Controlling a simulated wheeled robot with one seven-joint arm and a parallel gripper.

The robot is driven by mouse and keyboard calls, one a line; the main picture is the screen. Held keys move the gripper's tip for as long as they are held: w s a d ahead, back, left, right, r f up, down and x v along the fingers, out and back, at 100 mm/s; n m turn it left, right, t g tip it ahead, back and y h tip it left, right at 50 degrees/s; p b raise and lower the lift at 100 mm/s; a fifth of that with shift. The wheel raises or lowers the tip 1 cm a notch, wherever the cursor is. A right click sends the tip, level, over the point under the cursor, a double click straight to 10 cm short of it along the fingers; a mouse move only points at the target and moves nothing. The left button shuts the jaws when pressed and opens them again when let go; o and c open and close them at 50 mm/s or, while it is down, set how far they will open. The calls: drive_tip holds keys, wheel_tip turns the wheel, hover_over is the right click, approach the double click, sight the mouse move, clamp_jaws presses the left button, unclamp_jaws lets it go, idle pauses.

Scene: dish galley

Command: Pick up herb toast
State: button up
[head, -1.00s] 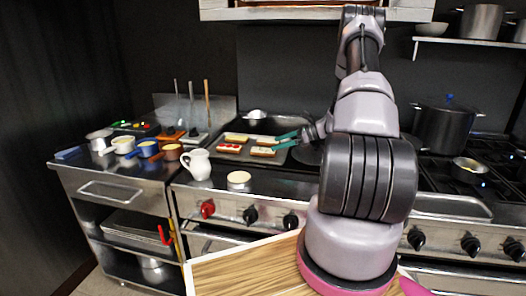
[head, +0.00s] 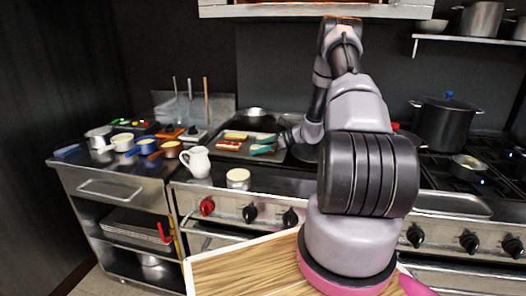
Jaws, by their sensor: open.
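A dark baking tray (head: 215,153) on the stove's left side holds several toasts. A toast with yellow topping (head: 236,135) lies at its back left, and one with red topping (head: 229,145) in front of it. My gripper (head: 262,144), with green fingers, reaches in from the right, low over the tray's right half. It is open, with a pale yellowish toast edge showing between or just beside the fingers. The fingers and wrist largely hide the toasts there. I cannot tell which one is the herb toast, or whether a finger touches it.
A white pitcher (head: 196,162) and a small pale round pot (head: 238,178) stand in front of the tray. A pan (head: 254,115) sits behind it. Several small pots crowd the left counter. A tall dark pot (head: 446,127) stands on the right burners.

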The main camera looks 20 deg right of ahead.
drive_tip(key=c, duration=1.4)
drive_tip(key=shift+r, duration=0.15)
